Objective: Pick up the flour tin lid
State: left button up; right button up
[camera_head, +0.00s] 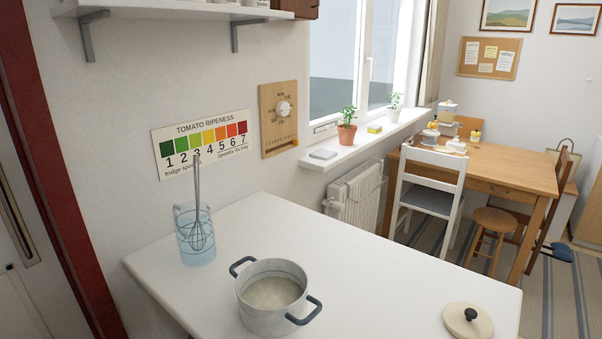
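A round cream lid (457,328) with a dark knob on top lies flat near the front right corner of the white table (345,235), partly cut off by the bottom picture edge. It bears no readable label, so I cannot tell for sure that it is the flour tin's. An open pale pot (266,319) with two dark handles and pale contents stands left of it, apart from it. No tin marked flour can be made out. Neither of my grippers is in view.
A clear jug (197,246) with a whisk stands at the table's left, near the wall. The tabletop between pot and lid is clear. Beyond are a radiator (357,196), a white chair (430,187), a stool (493,219) and a wooden table (505,167) with small containers.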

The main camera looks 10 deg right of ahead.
aim_at(464, 320)
jog(key=z, duration=1.3)
